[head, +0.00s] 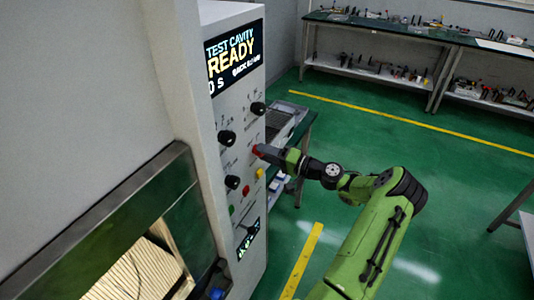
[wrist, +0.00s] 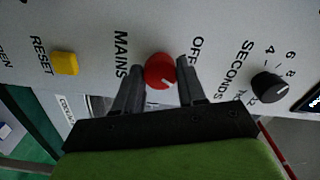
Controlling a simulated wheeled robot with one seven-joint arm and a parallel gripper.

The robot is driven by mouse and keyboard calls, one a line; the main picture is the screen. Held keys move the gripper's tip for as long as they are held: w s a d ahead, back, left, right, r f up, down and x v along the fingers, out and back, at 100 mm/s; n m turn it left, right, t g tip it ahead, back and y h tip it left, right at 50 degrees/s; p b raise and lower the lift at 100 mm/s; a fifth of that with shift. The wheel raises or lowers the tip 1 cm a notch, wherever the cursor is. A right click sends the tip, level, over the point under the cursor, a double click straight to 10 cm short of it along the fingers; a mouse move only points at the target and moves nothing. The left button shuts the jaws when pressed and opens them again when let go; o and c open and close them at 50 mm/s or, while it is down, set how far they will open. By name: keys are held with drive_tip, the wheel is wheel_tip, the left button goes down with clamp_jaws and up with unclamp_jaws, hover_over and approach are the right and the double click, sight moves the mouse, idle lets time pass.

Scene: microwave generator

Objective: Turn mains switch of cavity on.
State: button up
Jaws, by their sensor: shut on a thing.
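The mains switch is a round red knob (wrist: 160,69) between the words MAINS and OFF in the wrist view. A white mark on it points down and slightly right in the picture. My gripper (wrist: 160,72) has one dark finger on each side of the knob and is shut on it. In the head view my gripper (head: 261,152) meets the front panel (head: 239,110) at the red knob, which it partly hides. The cavity's display (head: 235,57) is lit and reads TEST CAVITY READY.
A yellow RESET button (wrist: 65,63) and a black SECONDS knob (wrist: 268,87) flank the mains knob. More black knobs (head: 227,138) and small buttons share the panel. A metal-framed window (head: 150,225) is at lower left. Green floor (head: 400,130) lies open to the right.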

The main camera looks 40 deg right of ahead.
drive_tip(key=o, duration=1.1)
drive_tip(key=b+v, duration=0.1)
drive_tip(key=v, duration=1.4)
drive_tip(key=shift+s+d, duration=0.1)
drive_tip(key=shift+s, duration=0.3)
